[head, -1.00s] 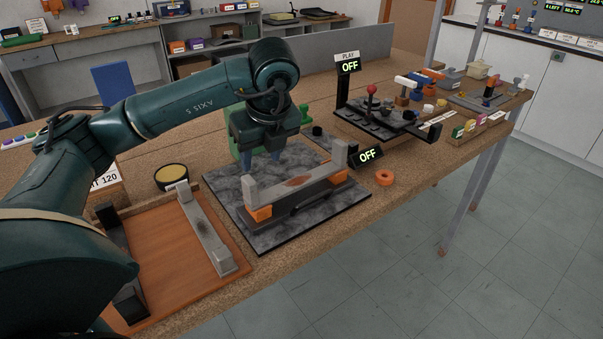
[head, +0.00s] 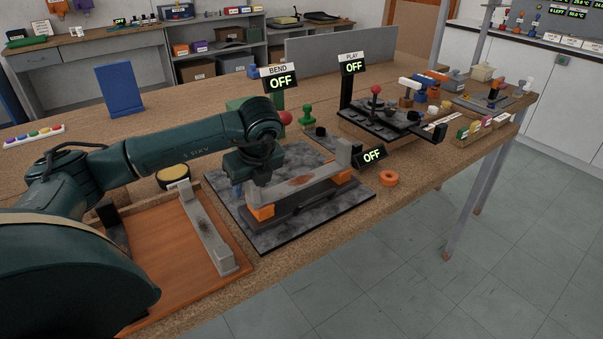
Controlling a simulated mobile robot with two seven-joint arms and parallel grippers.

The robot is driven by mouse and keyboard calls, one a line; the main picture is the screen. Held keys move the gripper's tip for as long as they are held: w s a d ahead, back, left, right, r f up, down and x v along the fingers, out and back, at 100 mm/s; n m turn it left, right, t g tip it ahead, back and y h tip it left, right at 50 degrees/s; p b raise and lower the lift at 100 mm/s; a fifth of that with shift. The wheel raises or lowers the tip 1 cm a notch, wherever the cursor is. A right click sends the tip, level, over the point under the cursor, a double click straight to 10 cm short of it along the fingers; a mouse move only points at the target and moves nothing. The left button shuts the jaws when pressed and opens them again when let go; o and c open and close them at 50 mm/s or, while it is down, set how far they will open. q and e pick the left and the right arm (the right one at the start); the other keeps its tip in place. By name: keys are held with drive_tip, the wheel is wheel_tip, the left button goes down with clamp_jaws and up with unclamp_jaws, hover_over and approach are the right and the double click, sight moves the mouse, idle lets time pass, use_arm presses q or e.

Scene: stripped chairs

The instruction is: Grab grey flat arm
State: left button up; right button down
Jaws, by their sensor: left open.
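A grey flat arm with upturned ends and a rust-brown patch (head: 318,175) lies across orange blocks on a dark fixture over the grey marbled plate (head: 272,233). Another grey bar with a dark stain (head: 207,232) lies in the orange-brown tray (head: 165,255) to the left. My left gripper (head: 246,190) points down above the marbled plate, by the left end of the rust-patched arm. My right gripper is out of view.
A BEND sign (head: 279,79) reading OFF stands behind my left wrist. A PLAY sign (head: 353,65) and a black fixture with a red knob (head: 376,90) stand at the back right. An orange ring (head: 389,178) lies near the table's front edge.

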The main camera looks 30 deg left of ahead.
use_arm(q)
drive_tip(key=shift+w+a+f, duration=0.1)
drive_tip(key=shift+a+f, duration=0.05)
drive_tip(key=shift+f, duration=0.3)
clamp_jaws()
drive_tip(key=shift+r, duration=0.1)
